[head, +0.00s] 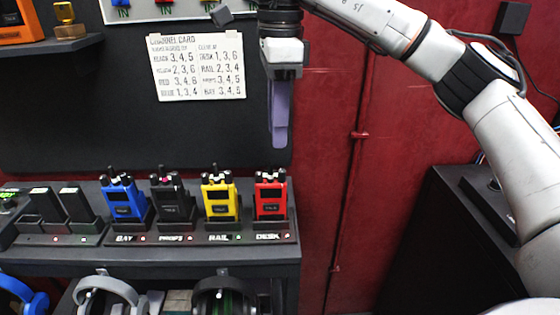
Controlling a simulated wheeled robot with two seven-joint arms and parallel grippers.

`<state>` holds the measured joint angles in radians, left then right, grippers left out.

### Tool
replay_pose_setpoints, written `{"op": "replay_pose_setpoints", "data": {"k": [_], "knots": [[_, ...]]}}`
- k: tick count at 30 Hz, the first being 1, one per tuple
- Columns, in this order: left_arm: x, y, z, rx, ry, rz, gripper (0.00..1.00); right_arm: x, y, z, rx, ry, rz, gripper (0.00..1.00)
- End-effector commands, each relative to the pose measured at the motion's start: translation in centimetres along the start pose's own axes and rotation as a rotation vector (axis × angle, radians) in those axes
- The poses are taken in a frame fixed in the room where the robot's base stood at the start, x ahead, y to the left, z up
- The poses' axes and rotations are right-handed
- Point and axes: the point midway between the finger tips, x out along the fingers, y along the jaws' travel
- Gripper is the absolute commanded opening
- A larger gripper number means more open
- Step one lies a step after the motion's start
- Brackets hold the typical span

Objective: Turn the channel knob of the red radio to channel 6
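The red radio (270,199) stands upright in the rightmost dock of the charging row, above the label "DESK". Short dark stubs rise from its top; they are too small to tell which is the channel knob or where it points. My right gripper (279,140) hangs straight down above the red radio, apart from it, with a small gap below its tips. Its purple fingers overlap edge-on, so their opening does not show. The channel card (197,68) on the dark board lists "RED 3, 4, 6" and "DESK 1, 3, 6". My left gripper is out of view.
Yellow (218,199), black (172,201) and blue (123,199) radios stand docked to the left on the dark shelf (150,256). Headphones (107,292) hang below. Coloured buttons line a panel (165,12) above. A dark cabinet (437,225) stands at right.

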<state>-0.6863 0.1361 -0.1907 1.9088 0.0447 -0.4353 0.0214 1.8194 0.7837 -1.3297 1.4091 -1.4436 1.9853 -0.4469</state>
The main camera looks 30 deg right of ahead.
Motion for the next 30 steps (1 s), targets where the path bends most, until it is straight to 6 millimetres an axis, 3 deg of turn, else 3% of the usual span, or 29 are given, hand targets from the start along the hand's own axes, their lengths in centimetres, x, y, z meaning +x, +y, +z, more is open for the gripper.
{"op": "replay_pose_setpoints", "data": {"k": [4,12,21,30], "knots": [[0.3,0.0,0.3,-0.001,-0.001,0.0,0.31,0.1,-0.4,-1.1,0.019,0.028,-0.017,0.31],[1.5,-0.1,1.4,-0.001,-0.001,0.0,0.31,5.1,-0.3,-1.2,0.017,0.026,-0.013,0.31],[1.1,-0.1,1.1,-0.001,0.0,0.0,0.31,8.8,-0.5,-1.3,0.018,0.025,-0.017,0.31],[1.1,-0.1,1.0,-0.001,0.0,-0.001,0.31,9.4,-0.5,-1.2,0.018,0.023,-0.018,0.31]]}}
